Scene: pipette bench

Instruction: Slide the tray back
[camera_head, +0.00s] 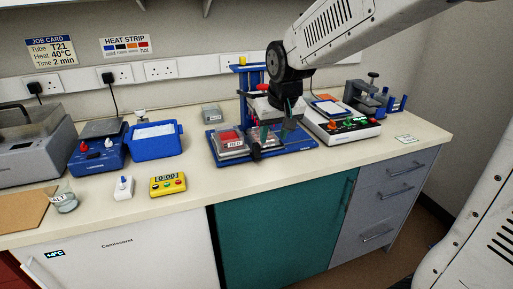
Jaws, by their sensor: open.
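A blue stand (297,148) with a flat base and an upright column (250,88) is in the middle of the bench. A grey tray-like piece (221,153) with a red top lies on the left part of its base. My gripper (276,133) points down over the stand, just right of the red-topped piece, with its dark green fingers apart. I cannot tell whether the fingers touch anything. The gripper and wrist hide part of the column and base. A separate blue tray (156,154) with white contents sits further left.
A white control box (342,135) with coloured knobs stands right of the stand. A yellow timer (168,186), a white switch box (123,187) and a glass beaker (64,202) are toward the front left. The bench front below the stand is clear.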

